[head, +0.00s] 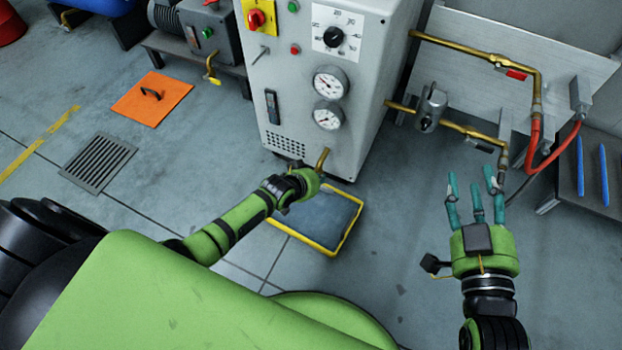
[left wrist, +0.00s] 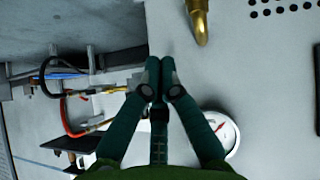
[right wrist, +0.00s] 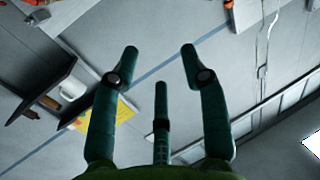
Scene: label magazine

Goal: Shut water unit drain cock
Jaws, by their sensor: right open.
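The water unit is a grey cabinet (head: 370,70) with dials and gauges. A brass drain outlet (head: 322,158) comes out low on its front; the outlet's end also shows at the top of the left wrist view (left wrist: 198,22). I cannot make out the cock's lever. My left gripper (head: 305,178) is low at the cabinet front, close beside the brass outlet. In the left wrist view its fingers (left wrist: 160,70) are together with nothing visible between them, apart from the brass. My right gripper (head: 472,190) is open and empty, right of the cabinet; its spread fingers (right wrist: 160,65) show in the right wrist view.
A yellow-rimmed drip tray (head: 333,252) lies on the floor below the outlet. Brass pipes (head: 465,130) and red hoses (head: 552,160) stand at right. An orange floor plate (head: 152,98) and a floor grating (head: 98,162) lie at left. Floor between tray and right hand is clear.

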